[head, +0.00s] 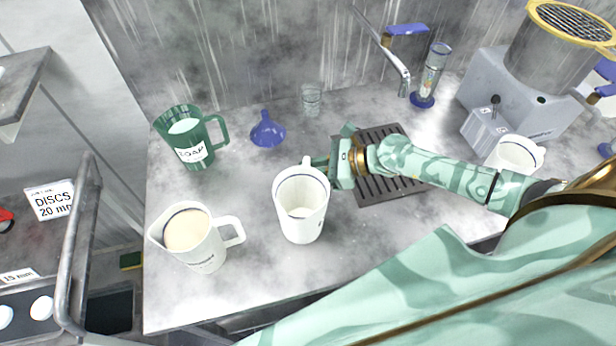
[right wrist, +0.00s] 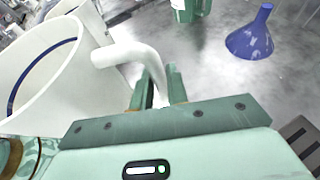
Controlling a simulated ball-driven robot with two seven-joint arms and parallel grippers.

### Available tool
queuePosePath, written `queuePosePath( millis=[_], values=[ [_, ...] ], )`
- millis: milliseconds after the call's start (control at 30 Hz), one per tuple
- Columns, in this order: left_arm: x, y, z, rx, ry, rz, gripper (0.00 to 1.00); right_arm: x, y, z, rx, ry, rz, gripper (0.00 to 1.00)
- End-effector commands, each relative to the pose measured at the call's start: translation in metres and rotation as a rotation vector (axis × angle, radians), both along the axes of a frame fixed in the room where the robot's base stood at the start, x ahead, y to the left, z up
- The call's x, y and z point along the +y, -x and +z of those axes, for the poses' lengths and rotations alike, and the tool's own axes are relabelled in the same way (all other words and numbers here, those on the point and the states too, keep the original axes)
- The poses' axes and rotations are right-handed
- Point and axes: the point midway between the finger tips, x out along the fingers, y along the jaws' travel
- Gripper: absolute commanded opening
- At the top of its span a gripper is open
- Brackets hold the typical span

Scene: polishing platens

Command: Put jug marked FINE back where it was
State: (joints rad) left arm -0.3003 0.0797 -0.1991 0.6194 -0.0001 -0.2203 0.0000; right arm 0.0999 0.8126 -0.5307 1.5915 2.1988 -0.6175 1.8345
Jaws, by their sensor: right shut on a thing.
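A white jug (head: 301,218) with a blue line inside its rim is in the middle of the head view, over the counter. My right gripper (head: 325,165) is shut on its handle; in the right wrist view the fingers (right wrist: 160,88) close on the handle of the same jug (right wrist: 75,75). It looks upright; I cannot tell whether its base touches the counter. No FINE mark is readable on it. Another white jug (head: 203,252) with cream-coloured contents stands to its left, and a third white jug (head: 513,155) stands at the right. My left gripper is not in view.
A green SOAP jug (head: 190,150), a blue funnel (head: 267,132) and a clear glass (head: 311,100) stand behind. A dark drain grate (head: 385,188) lies under my right forearm. A tap (head: 397,65) and grey machine (head: 530,95) are at the back right. The front counter is clear.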

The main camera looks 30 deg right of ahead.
Motion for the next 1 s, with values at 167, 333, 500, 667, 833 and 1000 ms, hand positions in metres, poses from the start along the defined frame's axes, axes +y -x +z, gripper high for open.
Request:
queuePosePath(
  millis=[167, 333, 500, 667, 833, 1000],
  values=[
    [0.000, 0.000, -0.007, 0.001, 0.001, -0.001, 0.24, 0.002, -0.005, -0.027, 0.004, -0.004, -0.002, 0.00],
    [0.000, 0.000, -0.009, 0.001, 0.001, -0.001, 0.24, 0.002, -0.005, -0.036, 0.000, -0.002, 0.000, 0.00],
    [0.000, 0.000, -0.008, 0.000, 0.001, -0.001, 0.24, 0.002, -0.005, -0.036, -0.001, -0.002, 0.000, 0.00],
    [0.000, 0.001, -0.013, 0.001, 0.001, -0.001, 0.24, 0.002, -0.005, -0.041, 0.000, -0.001, 0.000, 0.00],
    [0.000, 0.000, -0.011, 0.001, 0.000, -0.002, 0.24, 0.002, -0.005, -0.039, -0.001, -0.001, 0.000, 0.37],
    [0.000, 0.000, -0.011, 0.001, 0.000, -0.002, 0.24, 0.002, -0.005, -0.039, -0.001, -0.001, 0.000, 0.37]
  ],
)
